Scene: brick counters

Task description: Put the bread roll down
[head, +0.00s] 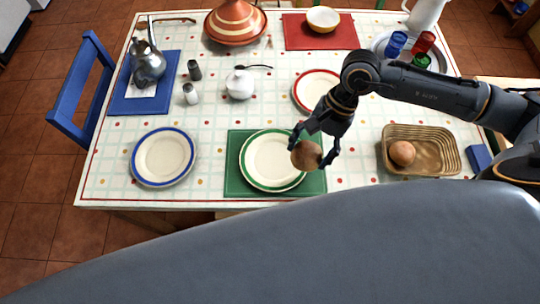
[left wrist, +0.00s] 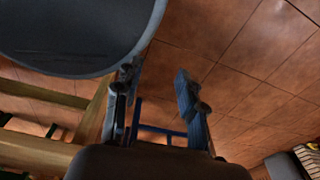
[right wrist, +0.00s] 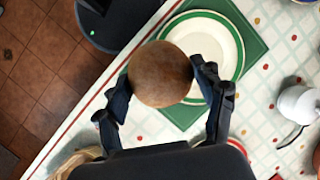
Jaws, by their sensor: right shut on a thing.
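My right gripper (head: 314,152) is shut on a round brown bread roll (head: 305,155). It holds the roll over the right part of the green-rimmed plate (head: 268,160), which lies on a green mat (head: 236,186). In the right wrist view the roll (right wrist: 160,74) sits between the fingertips and covers part of the plate's left side (right wrist: 236,65). I cannot tell whether the roll touches the plate. My left gripper (left wrist: 158,90) is open and empty in the left wrist view, with the tiled floor behind it. The head view does not show it.
A wicker basket (head: 440,158) with another roll (head: 402,152) stands at the right. A blue-rimmed plate (head: 163,157) lies at the left and a red-rimmed plate (head: 316,91) behind. A white sugar bowl (head: 240,85) and shakers stand farther back.

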